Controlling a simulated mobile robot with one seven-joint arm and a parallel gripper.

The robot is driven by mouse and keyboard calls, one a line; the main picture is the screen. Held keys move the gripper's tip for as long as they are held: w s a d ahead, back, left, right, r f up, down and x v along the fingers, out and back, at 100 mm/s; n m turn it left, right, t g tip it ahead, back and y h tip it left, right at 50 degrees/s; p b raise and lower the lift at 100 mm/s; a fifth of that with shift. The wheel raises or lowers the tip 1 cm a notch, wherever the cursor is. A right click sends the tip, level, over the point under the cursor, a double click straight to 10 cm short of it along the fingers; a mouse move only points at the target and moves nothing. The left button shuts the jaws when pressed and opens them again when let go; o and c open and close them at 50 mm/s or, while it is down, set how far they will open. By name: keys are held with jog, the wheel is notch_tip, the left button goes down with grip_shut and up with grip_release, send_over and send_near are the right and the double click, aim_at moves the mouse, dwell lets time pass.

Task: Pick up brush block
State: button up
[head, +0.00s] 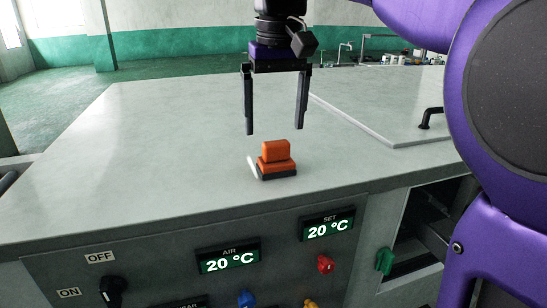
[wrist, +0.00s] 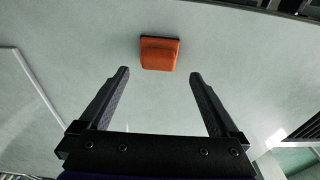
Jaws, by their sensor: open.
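The brush block (head: 277,154) is an orange block with a raised orange grip and a dark base. It stands on the pale worktop near its front edge. My gripper (head: 275,132) hangs above and a little behind it, pointing down, with its two fingers wide apart and nothing between them. In the wrist view the brush block (wrist: 159,53) lies beyond the fingertips, roughly centred between them. My gripper (wrist: 160,72) is open there too and does not touch the block.
The worktop (head: 150,140) is clear around the block. A raised lid panel (head: 390,110) with a black handle (head: 431,117) lies to the right. Below the front edge is a control panel with displays (head: 228,259) and knobs (head: 326,264). Bottles and a tap stand at the back.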

aim_at(276, 142)
notch_tip(276, 142, down, 5)
jog(key=shift+w+f+b, duration=0.1)
jog(key=shift+b, duration=0.5)
jog(key=shift+d, duration=0.1)
jog(key=c, duration=1.5)
notch_tip(276, 142, up, 10)
jog(key=shift+r+p, duration=0.1)
jog(key=shift+p, duration=0.85)
jog(key=shift+c, duration=0.2)
jog(key=o, duration=0.8)
jog(key=shift+c, duration=0.2)
jog(key=c, duration=0.4)
jog(key=shift+c, duration=0.5)
